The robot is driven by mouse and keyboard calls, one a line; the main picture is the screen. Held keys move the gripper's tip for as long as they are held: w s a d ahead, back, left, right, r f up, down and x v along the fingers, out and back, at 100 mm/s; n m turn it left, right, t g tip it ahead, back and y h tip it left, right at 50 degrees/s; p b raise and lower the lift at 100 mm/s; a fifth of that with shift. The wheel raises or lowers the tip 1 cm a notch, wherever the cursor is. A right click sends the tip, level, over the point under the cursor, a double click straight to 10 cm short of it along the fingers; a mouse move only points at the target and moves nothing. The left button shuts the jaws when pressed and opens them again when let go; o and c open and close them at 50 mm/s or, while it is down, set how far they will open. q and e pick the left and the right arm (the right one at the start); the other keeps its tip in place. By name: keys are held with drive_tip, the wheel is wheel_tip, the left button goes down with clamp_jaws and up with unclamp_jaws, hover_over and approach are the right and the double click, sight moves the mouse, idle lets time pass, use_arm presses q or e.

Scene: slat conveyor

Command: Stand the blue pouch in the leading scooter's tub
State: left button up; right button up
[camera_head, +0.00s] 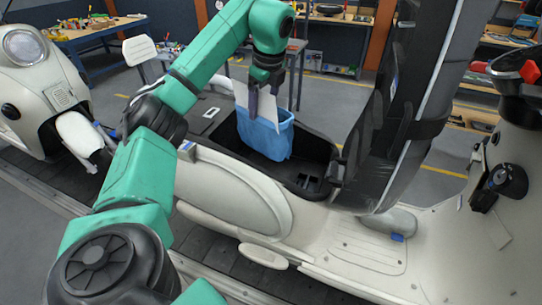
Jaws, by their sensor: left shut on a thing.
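The blue pouch (265,138) is upright in the opening of the black tub (308,172) under the raised seat of the near scooter (235,185). White sheet-like pieces rise from the pouch's top. My left gripper (262,103) reaches down from above and is shut on the pouch at its upper edge. The pouch's lower end is below the tub's rim line, and I cannot tell whether it touches the tub floor. My right gripper is not in view.
The raised black seat (385,120) stands just right of the tub. A second scooter (40,75) is at the left on the slat conveyor (35,185). Workbenches (95,35) and shelves stand at the back. The near scooter's footboard (355,245) is clear.

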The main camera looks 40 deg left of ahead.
sight(269, 117)
use_arm(q)
wheel_tip(269, 117, down, 10)
drive_tip(key=b, duration=0.3)
drive_tip(key=shift+r+b, duration=0.15)
drive_tip(key=shift+b, duration=0.15)
wheel_tip(269, 117, down, 4)
drive_tip(key=shift+w+f+p, duration=0.1)
drive_tip(key=shift+f+p, duration=0.05)
drive_tip(key=shift+p, duration=0.5)
drive_tip(key=shift+a, duration=0.1)
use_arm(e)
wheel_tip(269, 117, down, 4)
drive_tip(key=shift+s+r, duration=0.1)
use_arm(q)
drive_tip(key=o, duration=1.5)
drive_tip(key=shift+w+f, duration=0.1)
drive_tip(key=shift+f, duration=0.05)
drive_tip(key=shift+o, duration=0.2)
drive_tip(key=v, duration=0.7)
drive_tip(key=shift+p, duration=0.3)
drive_tip(key=p+v, duration=0.3)
drive_tip(key=v, duration=0.2)
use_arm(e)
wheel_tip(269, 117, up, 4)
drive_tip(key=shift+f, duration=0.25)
